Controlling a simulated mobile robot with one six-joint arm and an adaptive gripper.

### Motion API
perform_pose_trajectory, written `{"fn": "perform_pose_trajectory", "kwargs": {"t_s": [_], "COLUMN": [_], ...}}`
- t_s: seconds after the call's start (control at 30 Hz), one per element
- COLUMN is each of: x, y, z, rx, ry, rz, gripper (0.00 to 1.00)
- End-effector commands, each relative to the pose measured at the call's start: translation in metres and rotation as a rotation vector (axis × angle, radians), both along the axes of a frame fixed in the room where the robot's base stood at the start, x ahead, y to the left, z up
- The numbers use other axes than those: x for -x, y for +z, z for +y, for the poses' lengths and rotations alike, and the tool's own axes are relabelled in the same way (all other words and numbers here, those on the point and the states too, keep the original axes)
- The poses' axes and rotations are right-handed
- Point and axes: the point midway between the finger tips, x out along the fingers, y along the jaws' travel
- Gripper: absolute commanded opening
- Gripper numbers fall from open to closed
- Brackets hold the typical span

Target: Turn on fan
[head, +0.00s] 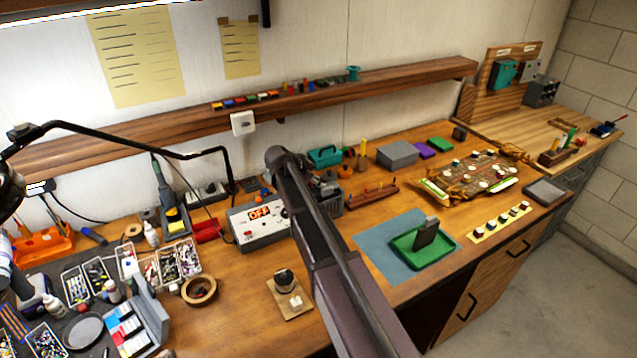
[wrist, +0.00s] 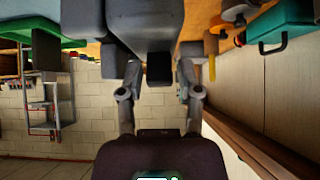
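I cannot pick out a fan for certain. A small wooden board (head: 290,299) on the front of the bench carries a dark round device (head: 284,279) and a white block (head: 295,301); I cannot tell if this is the fan. A grey control box (head: 262,225) behind it has a display lit "OFF" and knobs; my arm passes close to its right side. In the wrist view my gripper (wrist: 152,58) has its two fingers spread apart. A grey shape (wrist: 145,20) stands in front of them; I cannot tell what it is. In the head view my arm hides the gripper's fingertips.
A green tray (head: 410,260) with a grey block lies on a blue mat (head: 375,247) right of my arm. Parts bins (head: 180,264) and a black lamp arm (head: 110,135) crowd the left. A wooden shelf (head: 400,84) runs along the wall above.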

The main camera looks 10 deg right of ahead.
Motion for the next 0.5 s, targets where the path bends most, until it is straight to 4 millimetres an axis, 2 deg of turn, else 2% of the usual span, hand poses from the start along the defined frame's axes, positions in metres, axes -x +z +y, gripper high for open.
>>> {"fn": "perform_pose_trajectory", "kwargs": {"t_s": [0.03, 0.13, 0.17, 0.5], "x": [0.0000, 0.0001, 0.0001, -0.0003], "y": [0.0000, 0.0000, 0.0000, 0.0011], "z": [0.0001, 0.0003, 0.0003, 0.0002], "rx": [0.000, 0.000, 0.000, -0.016], "ry": [0.000, 0.000, 0.000, 0.000], "rz": [0.000, 0.000, 0.000, 0.005], "gripper": [0.34, 0.04, 0.00, 0.00]}}
